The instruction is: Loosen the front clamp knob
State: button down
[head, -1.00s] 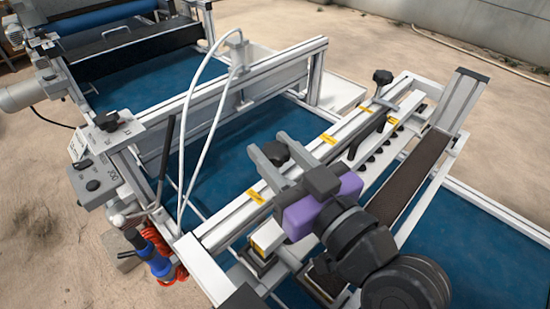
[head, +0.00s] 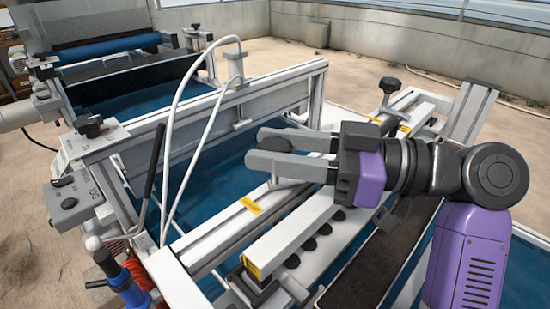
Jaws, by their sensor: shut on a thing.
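The front clamp knob (head: 283,150), a small black knob, sits on the near aluminium rail over the blue belt. My gripper (head: 264,147) reaches in from the right, its two grey fingers lying nearly level on either side of the knob. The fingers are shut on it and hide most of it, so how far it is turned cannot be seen. A second black knob (head: 390,86) stands upright on its post at the far right end of the rail, apart from my gripper.
A crossbeam (head: 225,122) with white hoses stands behind the fingers. A grey control box (head: 72,195) is at the left.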

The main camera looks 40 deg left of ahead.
jog(key=shift+g, duration=0.4)
jog(key=c, duration=0.9)
grip_release()
jog(key=shift+b+v, duration=0.45)
jog(key=shift+v, duration=3.4)
